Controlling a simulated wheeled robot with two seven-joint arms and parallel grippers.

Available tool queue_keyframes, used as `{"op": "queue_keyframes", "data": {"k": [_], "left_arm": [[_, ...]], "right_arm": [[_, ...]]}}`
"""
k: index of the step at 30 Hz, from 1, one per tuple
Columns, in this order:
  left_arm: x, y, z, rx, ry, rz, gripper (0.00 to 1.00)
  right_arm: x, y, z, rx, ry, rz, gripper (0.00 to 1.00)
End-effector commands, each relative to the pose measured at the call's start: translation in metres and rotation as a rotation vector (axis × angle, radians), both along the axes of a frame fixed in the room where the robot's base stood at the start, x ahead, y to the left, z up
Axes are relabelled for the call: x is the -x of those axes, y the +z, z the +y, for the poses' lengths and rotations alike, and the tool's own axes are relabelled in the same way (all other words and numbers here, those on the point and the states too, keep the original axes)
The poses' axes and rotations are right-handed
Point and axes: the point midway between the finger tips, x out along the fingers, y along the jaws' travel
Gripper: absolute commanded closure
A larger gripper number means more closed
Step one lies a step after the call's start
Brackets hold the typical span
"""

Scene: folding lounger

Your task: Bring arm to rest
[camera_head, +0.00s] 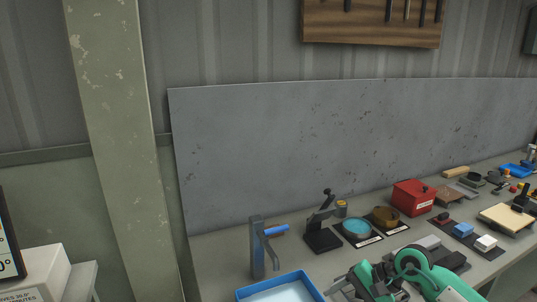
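A green and dark jointed arm (415,268) shows at the bottom, right of centre, over the front of the workbench. It looks like my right arm, coming in from the lower right. A small grey metal part (343,288) shows at its left end, at the picture's bottom edge. I cannot make out two fingertips there, nor whether anything is held. My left arm and gripper are not in view. No folding lounger shows.
A grey workbench (215,265) runs along the wall. It carries a blue tray (280,289), a grey post with a blue handle (258,250), a black press (322,229), round teal and brown dishes, a red box (413,197) and several small parts. A pillar (112,120) stands left.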

Motion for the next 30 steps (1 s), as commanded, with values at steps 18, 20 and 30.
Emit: {"op": "queue_keyframes", "data": {"k": [18, 20, 30], "left_arm": [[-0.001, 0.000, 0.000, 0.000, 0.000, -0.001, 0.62], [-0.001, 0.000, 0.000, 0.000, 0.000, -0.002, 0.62], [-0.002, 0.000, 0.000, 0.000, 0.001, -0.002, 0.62]], "right_arm": [[0.025, 0.119, 0.076, -1.551, -0.744, 0.957, 0.41], [0.022, 0.118, 0.061, -1.689, -0.826, 1.090, 0.41], [0.039, 0.035, -0.031, 2.142, 1.179, -1.648, 0.41]]}}
